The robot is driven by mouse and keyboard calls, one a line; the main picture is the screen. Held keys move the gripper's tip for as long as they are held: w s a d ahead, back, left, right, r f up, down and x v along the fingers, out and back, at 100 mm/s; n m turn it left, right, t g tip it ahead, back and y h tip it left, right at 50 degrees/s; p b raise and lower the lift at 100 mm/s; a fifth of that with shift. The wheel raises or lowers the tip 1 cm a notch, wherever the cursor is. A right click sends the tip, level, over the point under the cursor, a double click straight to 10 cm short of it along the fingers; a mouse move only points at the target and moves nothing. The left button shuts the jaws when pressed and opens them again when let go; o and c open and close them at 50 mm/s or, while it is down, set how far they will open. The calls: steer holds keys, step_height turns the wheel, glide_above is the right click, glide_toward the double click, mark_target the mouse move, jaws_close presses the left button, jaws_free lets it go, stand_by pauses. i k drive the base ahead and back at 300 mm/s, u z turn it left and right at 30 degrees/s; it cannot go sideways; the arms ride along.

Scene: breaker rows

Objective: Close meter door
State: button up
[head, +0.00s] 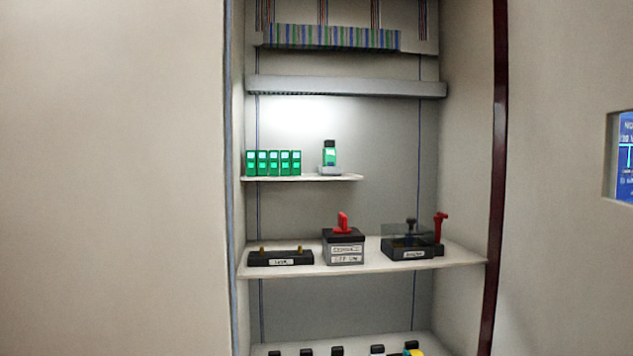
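An open cabinet recess with a grey back wall (390,150) stands in the middle of the head view. A large plain beige panel (115,180) fills the left side. A beige panel (565,250) on the right has a window with a blue display (625,155), cut off by the picture's edge. A dark red vertical strip (499,150) edges the recess on the right. I cannot tell which panel is the meter door, and no hinge or handle shows clearly. My gripper is not in view.
The upper shelf (335,177) holds several green modules (273,163) and one separate green device (329,157). The middle shelf (375,262) holds a black base (280,258), a box with a red handle (343,223) and a clear-covered unit (407,241). More parts stand below.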

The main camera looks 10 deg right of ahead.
mark_target(566, 278)
steer(key=u, duration=2.05)
steer(key=k, duration=2.75)
steer(key=z, duration=1.15)
steer(key=i, duration=0.45)
steer(key=z, duration=0.1)
